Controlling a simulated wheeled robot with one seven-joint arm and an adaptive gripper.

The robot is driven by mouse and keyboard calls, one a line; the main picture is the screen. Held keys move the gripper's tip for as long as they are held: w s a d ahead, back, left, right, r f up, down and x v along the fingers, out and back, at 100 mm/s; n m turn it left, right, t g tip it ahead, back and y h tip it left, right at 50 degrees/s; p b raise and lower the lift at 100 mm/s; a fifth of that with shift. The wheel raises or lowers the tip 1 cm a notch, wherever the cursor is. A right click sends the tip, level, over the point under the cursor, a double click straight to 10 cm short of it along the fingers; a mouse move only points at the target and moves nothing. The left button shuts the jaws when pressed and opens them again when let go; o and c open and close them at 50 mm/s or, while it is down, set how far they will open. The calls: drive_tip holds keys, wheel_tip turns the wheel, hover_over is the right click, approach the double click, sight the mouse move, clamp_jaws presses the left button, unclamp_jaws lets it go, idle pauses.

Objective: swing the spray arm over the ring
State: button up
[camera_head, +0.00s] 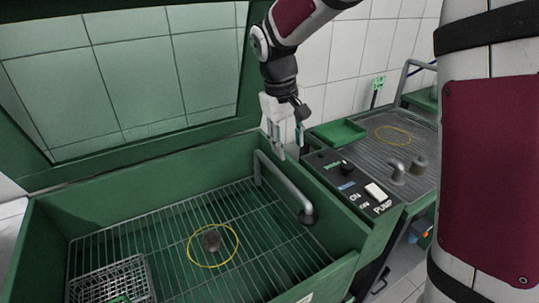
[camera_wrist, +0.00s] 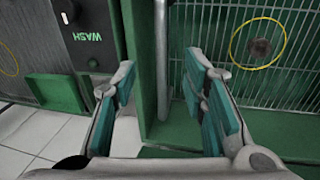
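The spray arm (camera_head: 286,186) is a grey bent pipe at the tank's back right corner. Its far end reaches toward the front, with a dark nozzle near the right wall. A yellow ring (camera_head: 191,252) lies on the wire grate around a small brown lump (camera_head: 211,240), left of the nozzle and apart from it. My gripper (camera_head: 288,145) points down above the tank's back right edge, close to the pipe. It is open and empty. In the wrist view the spray arm (camera_wrist: 161,60) runs between the two spread fingers (camera_wrist: 162,80), and the ring (camera_wrist: 233,57) is at upper right. Contact cannot be told.
The green wash tank (camera_head: 150,172) has a raised lid with a window behind it. A wire basket (camera_head: 112,282) sits at front left. A black panel (camera_head: 350,182) with a knob and white switch is right of the tank. Another yellow ring (camera_head: 411,139) marks the tray farther right.

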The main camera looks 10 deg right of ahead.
sight(290, 185)
drive_tip(key=w+f, duration=0.1)
drive_tip(key=f, duration=0.4)
drive_tip(key=w+d+f, duration=0.1)
drive_tip(key=f, duration=0.4)
drive_tip(key=w+d+f, duration=0.1)
drive_tip(key=f, duration=0.5)
drive_tip(key=shift+w, duration=0.1)
clamp_jaws()
